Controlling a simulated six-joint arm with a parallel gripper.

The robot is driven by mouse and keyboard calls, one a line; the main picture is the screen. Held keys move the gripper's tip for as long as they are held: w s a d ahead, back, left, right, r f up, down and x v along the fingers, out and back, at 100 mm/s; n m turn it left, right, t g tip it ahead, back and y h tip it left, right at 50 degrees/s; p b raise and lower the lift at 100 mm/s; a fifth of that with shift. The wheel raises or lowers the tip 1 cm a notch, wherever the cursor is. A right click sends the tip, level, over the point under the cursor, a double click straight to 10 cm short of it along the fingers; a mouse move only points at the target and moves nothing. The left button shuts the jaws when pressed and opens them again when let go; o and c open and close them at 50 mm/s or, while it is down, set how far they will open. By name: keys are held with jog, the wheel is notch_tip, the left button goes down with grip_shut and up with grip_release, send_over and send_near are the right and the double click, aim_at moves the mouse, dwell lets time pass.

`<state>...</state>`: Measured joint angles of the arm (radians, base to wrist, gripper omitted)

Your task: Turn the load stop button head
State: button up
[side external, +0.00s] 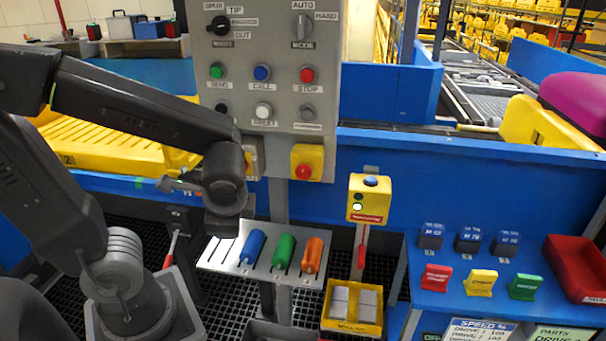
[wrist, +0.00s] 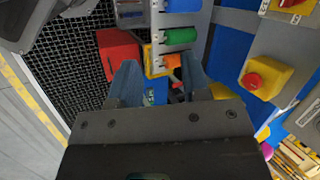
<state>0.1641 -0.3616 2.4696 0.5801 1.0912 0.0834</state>
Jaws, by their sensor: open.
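The right red button head (side external: 304,171) is in clear view in the side view. I cannot read which is the load stop. The wrist view shows one red button head (wrist: 254,81) to the right of my fingers and another red button (wrist: 290,3) cut off at the top edge.
A slotted plate (side external: 225,254) with blue, green and orange handles lies below the panel. A yellow box on a post (side external: 369,198) stands to the right. A yellow slatted tray (side external: 110,140) is behind my arm. Switches and small buttons fill the panel above.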

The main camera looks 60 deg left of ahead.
jog(key=shift+o, duration=1.4)
jog(key=a+m+y, duration=0.1)
jog(key=w+a+f+m+y, duration=0.1)
jog(key=m+y, duration=0.1)
jog(key=w+a+m+y, duration=0.1)
jog(key=m+y, duration=0.1)
jog(key=shift+a+f, duration=0.4)
jog(key=shift+o, duration=0.9)
jog(key=w+m+y, duration=0.1)
jog(key=w+a+m+t+y, duration=0.1)
jog(key=m, duration=0.1)
jog(key=shift+w+f+m, duration=0.1)
jog(key=shift+w+m, duration=0.1)
jog(key=shift+m, duration=0.1)
jog(key=m+t, duration=1.1)
jog(key=m, duration=0.1)
send_near(303, 174)
jog(key=x, duration=1)
jog(key=shift+a, duration=0.1)
jog(key=shift+c, duration=0.3)
